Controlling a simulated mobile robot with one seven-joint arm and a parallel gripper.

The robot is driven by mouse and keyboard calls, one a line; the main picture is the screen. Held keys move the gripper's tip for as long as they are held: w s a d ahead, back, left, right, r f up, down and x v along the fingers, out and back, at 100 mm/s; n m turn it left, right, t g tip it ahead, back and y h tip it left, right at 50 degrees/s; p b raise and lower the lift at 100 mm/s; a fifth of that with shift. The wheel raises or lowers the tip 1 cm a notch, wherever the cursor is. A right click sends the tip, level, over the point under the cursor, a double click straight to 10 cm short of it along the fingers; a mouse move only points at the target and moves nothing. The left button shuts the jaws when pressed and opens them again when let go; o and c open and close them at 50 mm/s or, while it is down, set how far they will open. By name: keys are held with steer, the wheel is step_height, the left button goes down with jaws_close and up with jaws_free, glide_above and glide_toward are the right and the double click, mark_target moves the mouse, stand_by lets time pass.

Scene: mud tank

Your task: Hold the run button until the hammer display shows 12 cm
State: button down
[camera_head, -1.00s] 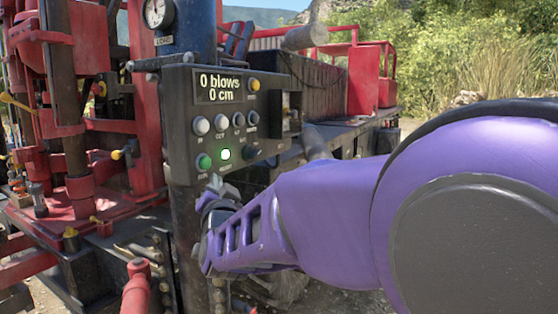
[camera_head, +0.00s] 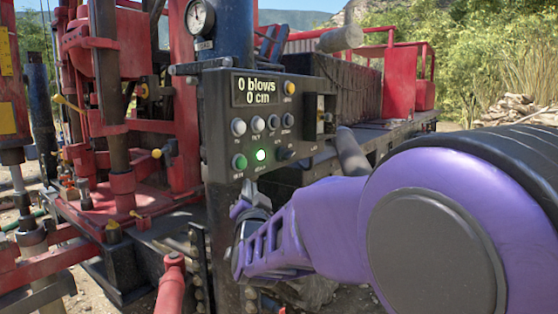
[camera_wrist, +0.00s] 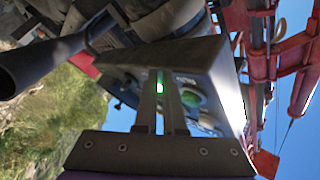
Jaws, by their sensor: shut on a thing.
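The hammer display (camera_head: 257,90) on the grey control panel (camera_head: 216,120) reads "0 blows" and "0 cm". My gripper (camera_head: 243,196) is just below and in front of these. In the wrist view its narrow fingers (camera_wrist: 160,104) are close together, with the green light showing in the slit between them and the unlit green button (camera_wrist: 190,98) at right. What they grip cannot be made out.
A pressure gauge (camera_head: 200,18) sits above the panel. Red rig parts (camera_head: 188,120) and a hose or pipe end (camera_head: 172,262) stand at left. A red-railed machine bed (camera_head: 400,85) runs behind.

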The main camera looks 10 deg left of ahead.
steer(key=shift+g, duration=0.4)
steer(key=w+a+f, duration=0.2)
steer(key=f, duration=0.3)
steer(key=w+a+f, duration=0.3)
steer(key=f, duration=0.2)
steer(key=w+a+f, duration=0.2)
steer(key=a+f, duration=0.1)
steer(key=f, duration=0.3)
steer(key=shift+w, duration=0.3)
stand_by(1.0)
steer(key=shift+w+a, duration=0.25)
steer(key=shift+a, duration=0.45)
stand_by(4.0)
